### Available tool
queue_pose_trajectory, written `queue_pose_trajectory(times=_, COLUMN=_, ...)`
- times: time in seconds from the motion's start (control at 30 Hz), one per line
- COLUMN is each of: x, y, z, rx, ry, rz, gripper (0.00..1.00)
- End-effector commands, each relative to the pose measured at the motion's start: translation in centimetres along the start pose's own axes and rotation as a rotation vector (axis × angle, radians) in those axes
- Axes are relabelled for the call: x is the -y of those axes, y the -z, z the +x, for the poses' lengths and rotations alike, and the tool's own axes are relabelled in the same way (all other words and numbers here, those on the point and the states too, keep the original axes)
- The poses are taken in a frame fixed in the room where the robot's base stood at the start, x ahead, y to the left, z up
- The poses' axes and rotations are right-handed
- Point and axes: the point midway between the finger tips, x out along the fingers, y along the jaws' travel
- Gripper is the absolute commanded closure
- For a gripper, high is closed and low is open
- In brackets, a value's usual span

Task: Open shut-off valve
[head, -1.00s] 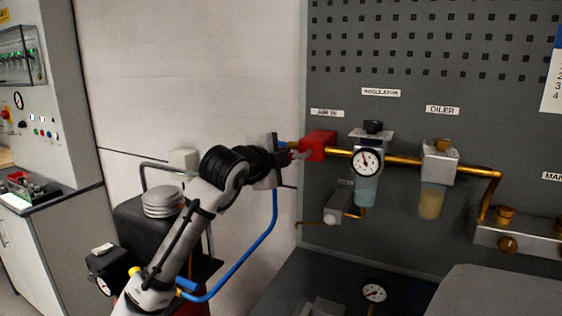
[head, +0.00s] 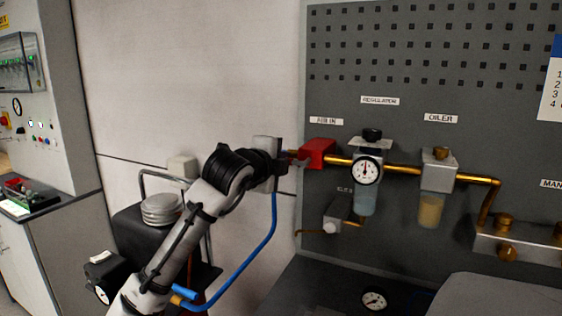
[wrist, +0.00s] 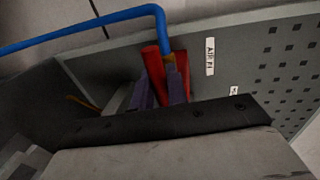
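The shut-off valve is a red block (head: 320,153) on the brass air line under the "AIR IN" label. In the head view my gripper (head: 293,158) is at its left side, with the fingertips close against it. In the wrist view my two fingers (wrist: 160,88) are a little apart, and a red part of the valve (wrist: 153,70) shows between and beyond them. More red shows right of the right finger. I cannot tell whether the fingers press on it. The blue hose (wrist: 90,25) crosses above the fingers in the wrist view.
A regulator with a gauge (head: 366,170) and an oiler (head: 438,170) sit right of the valve on the dark pegboard (head: 430,50). A small grey valve body (head: 335,215) is below. A brass-fitted manifold (head: 520,243) is farther right.

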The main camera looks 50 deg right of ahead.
Motion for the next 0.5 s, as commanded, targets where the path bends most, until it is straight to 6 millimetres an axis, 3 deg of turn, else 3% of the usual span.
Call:
queue_pose_trajectory(times=0.03, x=0.16, y=0.03, z=-0.06, rx=0.001, ry=0.003, rz=0.005, gripper=0.80)
queue_pose_trajectory(times=0.13, x=0.14, y=0.03, z=-0.05, rx=0.000, ry=0.003, rz=0.003, gripper=0.67)
queue_pose_trajectory(times=0.5, x=-0.03, y=-0.01, z=-0.57, rx=0.000, ry=0.002, rz=0.001, gripper=0.66)
